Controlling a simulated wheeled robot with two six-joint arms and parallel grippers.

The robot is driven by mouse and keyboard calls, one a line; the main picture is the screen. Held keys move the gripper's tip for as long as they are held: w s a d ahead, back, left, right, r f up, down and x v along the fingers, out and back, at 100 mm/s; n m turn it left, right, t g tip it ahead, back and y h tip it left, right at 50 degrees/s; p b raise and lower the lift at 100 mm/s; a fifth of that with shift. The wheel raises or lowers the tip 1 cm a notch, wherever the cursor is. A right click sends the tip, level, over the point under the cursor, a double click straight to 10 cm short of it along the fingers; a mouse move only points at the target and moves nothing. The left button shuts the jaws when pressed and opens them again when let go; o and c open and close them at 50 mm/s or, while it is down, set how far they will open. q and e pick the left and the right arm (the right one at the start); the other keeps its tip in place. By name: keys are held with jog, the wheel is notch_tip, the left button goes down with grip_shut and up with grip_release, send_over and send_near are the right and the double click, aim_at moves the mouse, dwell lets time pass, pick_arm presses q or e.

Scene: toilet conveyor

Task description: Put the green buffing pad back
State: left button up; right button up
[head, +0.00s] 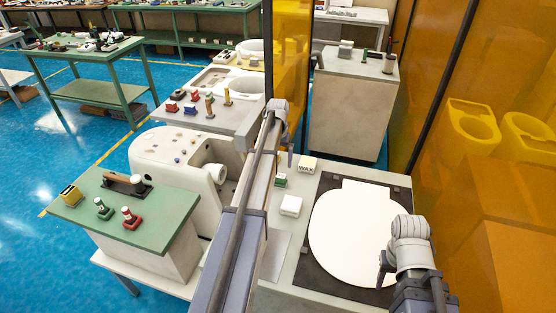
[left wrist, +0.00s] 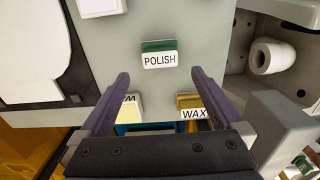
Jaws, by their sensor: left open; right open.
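A small green-topped block with a white POLISH label (left wrist: 158,54) stands on the pale bench in the left wrist view. In the head view a small green block (head: 280,181) stands left of the toilet lid. I cannot tell whether this green piece is the buffing pad or only a labelled block. My left gripper (left wrist: 160,76) is open and empty, with its fingertips on either side of the view just below the POLISH label. It shows in the head view (head: 290,158) above the bench. My right gripper (head: 383,270) is open over the lid; its fingers are partly hidden.
A white block (head: 291,205) and a WAX block (head: 306,166) flank the green block. The white toilet lid (head: 345,230) lies on a dark mat. A green side table (head: 165,203) holds a yellow block and red and green items. A orange screen stands at right.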

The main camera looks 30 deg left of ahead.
pick_arm(q)
notch_tip(320, 180, up, 3)
jog(key=shift+f+p, duration=0.15)
jog(key=shift+p, duration=0.65)
pick_arm(e)
notch_tip(320, 180, up, 3)
jog(key=shift+f, duration=0.15)
pick_arm(q)
jog(key=s+d+m, duration=0.1)
jog(key=s+d, duration=0.4)
jog(key=d, duration=0.6)
jog(key=s+d+m, duration=0.2)
jog(key=s+d, duration=0.3)
jog(key=d, duration=0.6)
jog(key=s+d+m+y, duration=0.1)
jog(key=s+d+m, duration=0.2)
jog(key=s+d, duration=1.2)
jog(key=shift+s, duration=1.15)
